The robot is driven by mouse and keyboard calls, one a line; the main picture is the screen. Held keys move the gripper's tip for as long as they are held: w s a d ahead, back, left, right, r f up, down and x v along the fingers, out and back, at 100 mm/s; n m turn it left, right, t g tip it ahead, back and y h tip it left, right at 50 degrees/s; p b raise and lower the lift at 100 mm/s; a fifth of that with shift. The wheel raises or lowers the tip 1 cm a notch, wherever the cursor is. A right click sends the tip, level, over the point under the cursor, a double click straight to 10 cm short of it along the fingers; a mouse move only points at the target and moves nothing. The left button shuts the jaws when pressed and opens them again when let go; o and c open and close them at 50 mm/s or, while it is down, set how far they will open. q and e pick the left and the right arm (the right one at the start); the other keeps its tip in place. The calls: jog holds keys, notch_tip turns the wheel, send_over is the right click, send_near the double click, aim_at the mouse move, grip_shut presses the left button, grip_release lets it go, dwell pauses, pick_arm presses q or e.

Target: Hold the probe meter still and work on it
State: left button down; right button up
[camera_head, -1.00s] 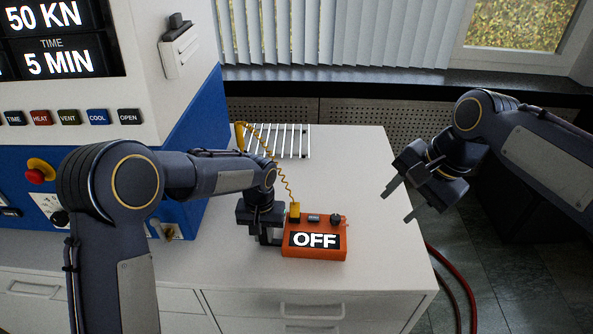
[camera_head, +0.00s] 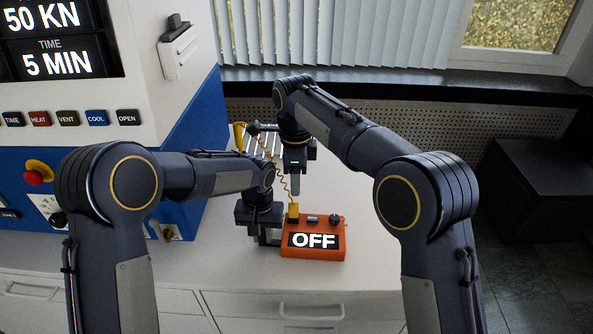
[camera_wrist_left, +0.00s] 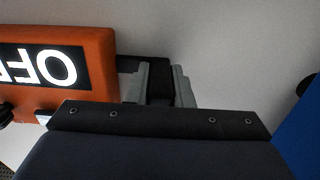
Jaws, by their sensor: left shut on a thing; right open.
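The orange probe meter (camera_head: 314,251) lies on the white bench top, its display reading OFF. It has a yellow plug (camera_head: 293,212), a small dark button (camera_head: 312,219) and a dark knob (camera_head: 334,219) on top. A coiled yellow cord (camera_head: 286,184) runs back to a yellow probe (camera_head: 239,136). My left gripper (camera_head: 268,238) is shut on the meter's dark left end; the left wrist view shows this dark grip between the fingers (camera_wrist_left: 160,84). My right gripper (camera_head: 296,188) is open, pointing down just above the yellow plug. Its fingers overlap in this view, hiding the gap.
A white wire rack (camera_head: 262,145) stands behind, partly hidden by my right arm. The blue and white press (camera_head: 190,120) stands at left with its buttons and red stop knob (camera_head: 36,177). The bench top right of the meter is clear.

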aim_at(296, 204)
notch_tip(296, 204, down, 10)
jog(key=shift+f, duration=0.1)
jog(key=shift+c, duration=0.4)
grip_shut()
jog(key=c, duration=0.7)
grip_release()
grip_shut()
jog(key=shift+r, duration=1.15)
dwell(0.3)
jog(key=shift+r, duration=3)
